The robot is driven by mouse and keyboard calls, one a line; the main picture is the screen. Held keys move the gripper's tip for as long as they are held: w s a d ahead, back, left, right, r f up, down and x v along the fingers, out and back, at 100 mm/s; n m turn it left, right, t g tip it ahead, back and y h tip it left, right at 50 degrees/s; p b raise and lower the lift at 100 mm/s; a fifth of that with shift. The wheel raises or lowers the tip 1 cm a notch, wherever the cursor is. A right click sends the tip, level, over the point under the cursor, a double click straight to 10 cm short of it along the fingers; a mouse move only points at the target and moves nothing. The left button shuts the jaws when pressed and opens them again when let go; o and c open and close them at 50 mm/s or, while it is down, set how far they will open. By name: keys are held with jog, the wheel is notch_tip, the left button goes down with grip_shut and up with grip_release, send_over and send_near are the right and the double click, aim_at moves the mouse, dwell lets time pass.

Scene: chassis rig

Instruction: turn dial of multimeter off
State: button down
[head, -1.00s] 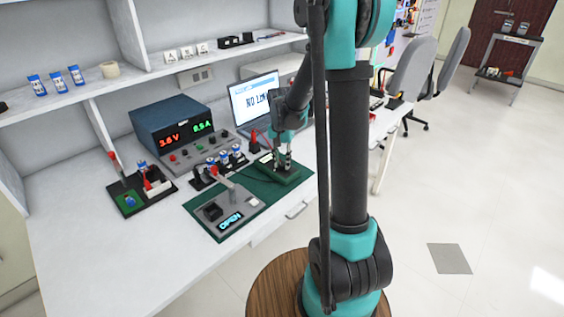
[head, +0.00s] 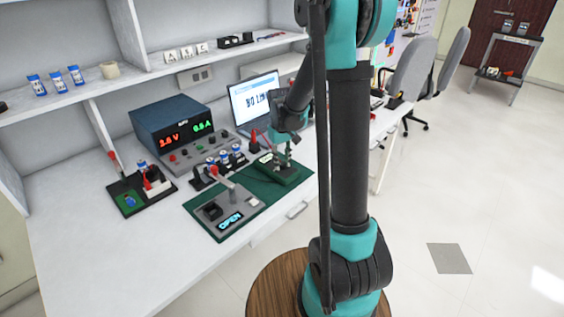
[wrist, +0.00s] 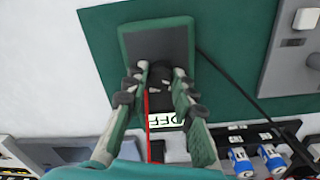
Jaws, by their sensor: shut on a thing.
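The multimeter (head: 287,174) is a green-cased unit with a dark face, lying on the green mat at the right of the bench group. It also shows in the wrist view (wrist: 130,43), with a pale display (wrist: 166,120) that reads OFF, upside down. Its black dial (wrist: 160,75) sits between my fingertips and is partly hidden by them. My gripper (head: 283,160) points down onto the multimeter; in the wrist view my gripper (wrist: 160,78) is shut on the dial.
A blue power supply (head: 175,125), a laptop (head: 255,100) and a grey switch box reading OPEN (head: 222,208) stand close by. Red and black leads run beside the multimeter. Small blue-and-white parts (head: 224,157) stand in a black holder.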

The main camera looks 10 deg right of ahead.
aim_at(281, 164)
jog(key=shift+n, duration=0.6)
jog(key=c, duration=1.3)
grip_release()
jog(key=shift+o, duration=0.2)
notch_tip(281, 164, up, 12)
jog(key=shift+a, duration=0.15)
jog(key=s+d+f+m+t, duration=0.2)
jog(key=s+f, duration=0.3)
jog(key=s, duration=0.6)
jog(key=s+d+f+m+t, duration=0.2)
jog(key=s+f, duration=0.4)
jog(key=s, duration=0.5)
jog(key=shift+d+m, duration=0.3)
jog(key=shift+d, duration=0.1)
